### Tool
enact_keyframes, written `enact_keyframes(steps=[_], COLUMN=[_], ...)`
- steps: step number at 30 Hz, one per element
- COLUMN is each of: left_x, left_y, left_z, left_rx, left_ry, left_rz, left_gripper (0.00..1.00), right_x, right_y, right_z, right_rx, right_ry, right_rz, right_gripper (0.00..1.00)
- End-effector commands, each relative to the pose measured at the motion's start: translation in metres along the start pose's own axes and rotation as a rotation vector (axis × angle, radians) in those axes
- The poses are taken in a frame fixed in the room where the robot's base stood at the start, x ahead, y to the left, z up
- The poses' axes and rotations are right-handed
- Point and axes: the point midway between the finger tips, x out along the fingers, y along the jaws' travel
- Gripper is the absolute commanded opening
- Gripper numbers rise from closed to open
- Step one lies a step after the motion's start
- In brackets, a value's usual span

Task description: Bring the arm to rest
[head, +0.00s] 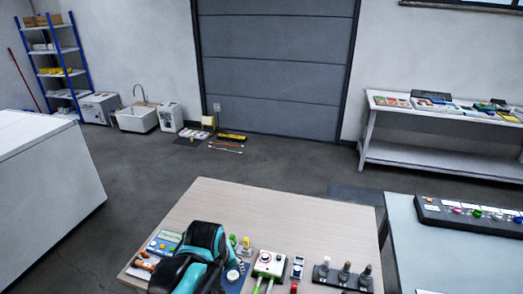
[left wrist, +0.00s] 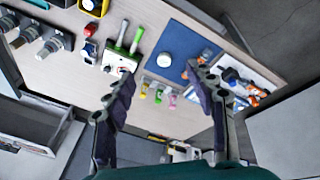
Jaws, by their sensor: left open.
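My left gripper (left wrist: 160,74) is open in the left wrist view, with its two dark fingers well apart and nothing between them. In the head view my black and teal left arm (head: 203,255) is over the front left of the wooden table (head: 290,215), and its fingers cannot be made out there. The wrist view looks down on a blue mat (left wrist: 188,45) with a white round piece (left wrist: 165,60) on it. My right gripper is not in view.
A blue-yellow device (head: 163,243) is left of my arm. The table's back is clear. A second table (head: 440,250) stands right.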

Motion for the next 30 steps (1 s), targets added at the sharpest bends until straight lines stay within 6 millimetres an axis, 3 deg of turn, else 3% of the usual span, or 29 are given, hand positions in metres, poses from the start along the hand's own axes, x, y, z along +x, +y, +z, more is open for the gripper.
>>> enact_keyframes(steps=[1,6,12,18,30], left_x=[-0.011,-0.037,-0.047,-0.048,-0.048], left_y=[-0.017,-0.06,-0.097,-0.11,-0.11], left_z=[0.005,0.022,0.041,0.049,0.049], left_rx=[0.037,0.203,0.359,0.426,0.432], left_ry=[0.032,0.156,0.277,0.327,0.33], left_rz=[0.012,0.036,0.026,0.013,0.012], left_gripper=[0.56,0.56,0.56,0.56,0.56], right_x=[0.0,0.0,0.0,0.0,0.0], right_y=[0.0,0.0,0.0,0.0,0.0], right_z=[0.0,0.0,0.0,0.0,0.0], right_rx=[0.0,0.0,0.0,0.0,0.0], right_ry=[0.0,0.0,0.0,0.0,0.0], right_rz=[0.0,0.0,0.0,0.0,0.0], right_gripper=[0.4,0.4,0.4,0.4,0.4])
